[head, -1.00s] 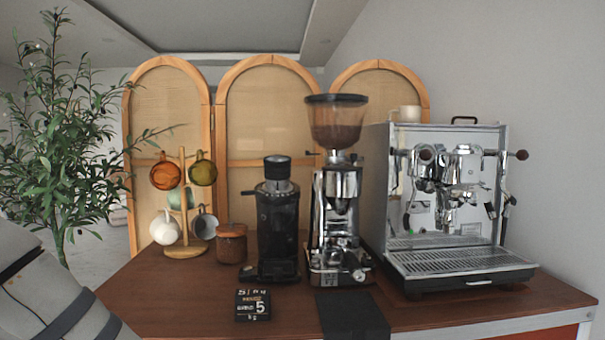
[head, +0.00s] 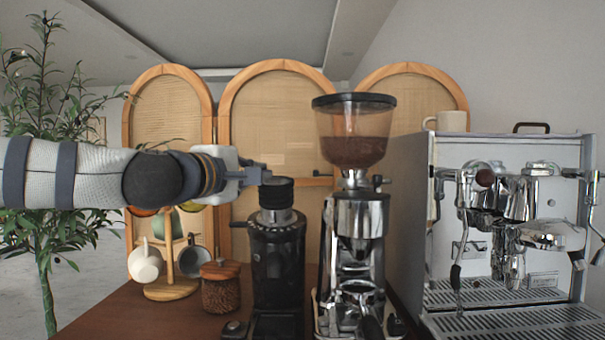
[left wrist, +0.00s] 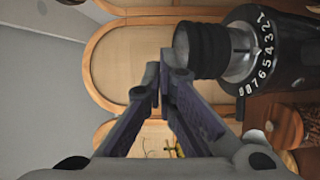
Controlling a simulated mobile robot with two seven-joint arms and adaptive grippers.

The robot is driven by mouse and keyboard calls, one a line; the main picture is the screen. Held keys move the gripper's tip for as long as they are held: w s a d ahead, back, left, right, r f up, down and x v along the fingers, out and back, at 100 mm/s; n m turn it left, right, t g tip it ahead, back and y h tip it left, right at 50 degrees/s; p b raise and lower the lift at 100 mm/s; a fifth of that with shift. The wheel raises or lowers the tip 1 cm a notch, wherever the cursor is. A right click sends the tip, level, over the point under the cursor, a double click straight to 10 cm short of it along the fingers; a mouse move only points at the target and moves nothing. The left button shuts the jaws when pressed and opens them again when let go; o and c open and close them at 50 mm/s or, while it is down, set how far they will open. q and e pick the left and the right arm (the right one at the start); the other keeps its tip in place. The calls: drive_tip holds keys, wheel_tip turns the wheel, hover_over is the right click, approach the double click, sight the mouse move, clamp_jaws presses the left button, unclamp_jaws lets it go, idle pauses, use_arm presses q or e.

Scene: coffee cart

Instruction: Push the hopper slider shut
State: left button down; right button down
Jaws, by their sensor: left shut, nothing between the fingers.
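The clear hopper (head: 354,125), with a dark lid and brown beans inside, stands upright on the chrome grinder (head: 355,235). At its neck, a small dark slider end (head: 323,178) shows on the left, and a small knob (head: 380,181) shows on the right. My left gripper (head: 264,176) is shut and empty. It points right, left of the hopper neck at about its height, and appears beside the top of the black grinder (head: 277,250). In the left wrist view its fingertips (left wrist: 163,80) are close to that grinder's black cap (left wrist: 203,50); I cannot tell whether they touch.
The espresso machine (head: 510,220) stands right of the chrome grinder, with a cup (head: 445,121) on top. A mug tree (head: 171,288) and a wooden-lidded jar (head: 221,288) stand below my left arm. A rattan screen (head: 270,130) is behind.

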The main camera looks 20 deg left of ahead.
sight(292, 181)
use_arm(q)
drive_tip(key=w, duration=0.5)
drive_tip(key=w+d+f+b, duration=0.1)
drive_tip(key=w, duration=0.1)
drive_tip(key=shift+w, duration=0.35)
drive_tip(key=d, duration=0.3)
drive_tip(key=shift+w+d+r, duration=0.1)
drive_tip(key=shift+w+r, duration=0.2)
drive_tip(key=shift+r, duration=0.05)
drive_tip(key=shift+w+d, duration=0.1)
drive_tip(key=shift+d, duration=0.3)
drive_tip(key=shift+d, duration=0.1)
drive_tip(key=d, duration=0.2)
drive_tip(key=shift+w+d, duration=0.3)
drive_tip(key=shift+w, duration=0.1)
